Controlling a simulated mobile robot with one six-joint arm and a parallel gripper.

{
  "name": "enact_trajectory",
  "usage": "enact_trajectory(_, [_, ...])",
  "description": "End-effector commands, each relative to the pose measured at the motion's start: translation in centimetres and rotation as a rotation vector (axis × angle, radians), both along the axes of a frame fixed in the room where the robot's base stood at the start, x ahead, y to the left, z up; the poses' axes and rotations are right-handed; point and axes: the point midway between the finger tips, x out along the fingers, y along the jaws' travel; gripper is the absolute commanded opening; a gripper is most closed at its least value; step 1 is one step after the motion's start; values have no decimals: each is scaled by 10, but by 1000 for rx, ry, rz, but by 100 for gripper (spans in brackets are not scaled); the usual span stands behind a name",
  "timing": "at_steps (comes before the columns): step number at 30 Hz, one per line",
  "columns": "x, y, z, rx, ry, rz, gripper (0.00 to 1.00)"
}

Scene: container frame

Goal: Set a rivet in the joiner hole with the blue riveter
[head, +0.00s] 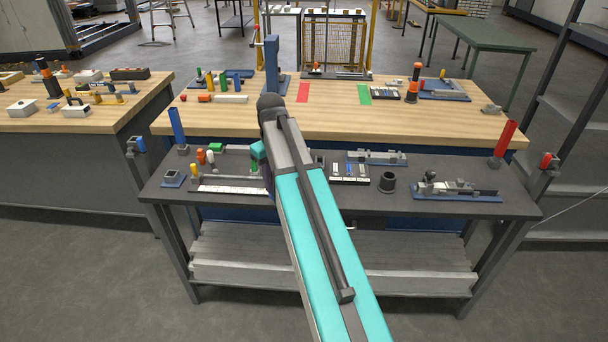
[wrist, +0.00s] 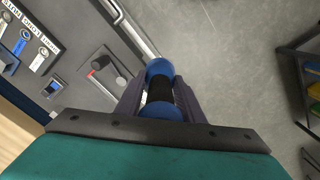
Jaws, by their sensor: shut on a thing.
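My gripper (wrist: 160,85) is shut on the blue riveter (wrist: 160,112) in the wrist view. The riveter has rounded blue ends and a black middle band, and sits between the two dark fingers. In the head view my arm hides the gripper and the riveter. I cannot make out the joiner hole or a rivet for certain. Grey fixtures on blue bases stand on the dark front shelf, one at the back (head: 376,158) and one at the right (head: 455,192). In the wrist view, a grey fixture with a red-ended part (wrist: 100,66) lies left of the riveter, apart from it.
The wooden bench (head: 440,125) behind the shelf holds small parts, with red (head: 303,92) and green (head: 364,94) patches. A black cup (head: 388,182) stands on the front shelf. A red post (head: 504,140) rises at its right end. Floor (wrist: 225,50) shows right of the riveter.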

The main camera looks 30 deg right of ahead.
Motion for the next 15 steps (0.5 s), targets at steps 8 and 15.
enact_trajectory(8, [10, 87, -16, 0, 0, 172, 12])
enact_trajectory(15, [10, 153, -25, 0, 0, 303, 12])
